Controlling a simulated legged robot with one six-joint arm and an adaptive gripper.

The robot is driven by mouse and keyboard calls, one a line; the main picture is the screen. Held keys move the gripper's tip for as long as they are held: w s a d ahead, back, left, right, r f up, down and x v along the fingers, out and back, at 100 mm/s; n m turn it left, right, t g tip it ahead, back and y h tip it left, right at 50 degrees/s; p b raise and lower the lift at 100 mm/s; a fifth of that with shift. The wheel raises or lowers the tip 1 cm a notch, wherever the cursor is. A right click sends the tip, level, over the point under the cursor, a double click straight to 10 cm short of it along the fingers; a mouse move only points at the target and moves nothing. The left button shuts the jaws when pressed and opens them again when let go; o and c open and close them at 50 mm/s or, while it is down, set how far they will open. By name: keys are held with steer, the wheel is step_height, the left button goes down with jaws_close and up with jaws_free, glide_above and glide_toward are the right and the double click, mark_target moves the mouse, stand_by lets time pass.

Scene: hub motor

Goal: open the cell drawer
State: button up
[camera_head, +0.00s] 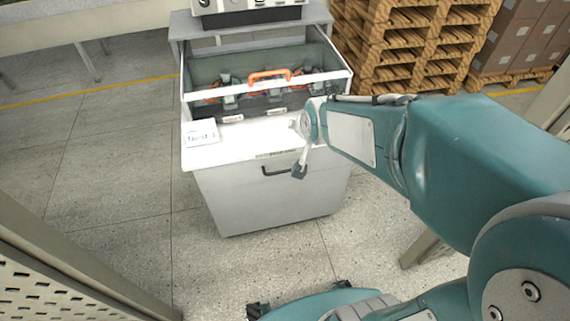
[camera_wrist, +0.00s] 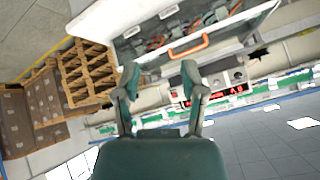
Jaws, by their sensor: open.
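The white cabinet (camera_head: 265,200) stands ahead of me on the floor. Its front carries a dark bar handle (camera_head: 275,171), and that front looks closed. On top, a clear-sided case (camera_head: 200,95) has an orange handle (camera_head: 268,74); dark and orange parts show behind its clear panel. The orange handle also shows in the wrist view (camera_wrist: 188,46). My gripper (camera_wrist: 159,75) is open, with nothing between its fingers. In the head view its tip (camera_head: 299,172) appears near the dark handle's right end; contact cannot be told. The dark handle does not show in the wrist view.
A small labelled card (camera_head: 200,132) stands on the cabinet's white top. Wooden pallets (camera_head: 415,45) and stacked cartons (camera_head: 520,40) are behind at the right. A table (camera_head: 80,35) is at the back left. The floor left of the cabinet is clear.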

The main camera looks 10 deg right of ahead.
steer(key=w+f+m+t, duration=0.2)
steer(key=w+f+m, duration=0.1)
steer(key=w+f, duration=0.55)
steer(key=m+t, duration=0.5)
steer(key=m, duration=0.5)
glide_toward(287, 171)
steer(key=x, duration=1)
steer(key=shift+w+f, duration=0.3)
jaws_close()
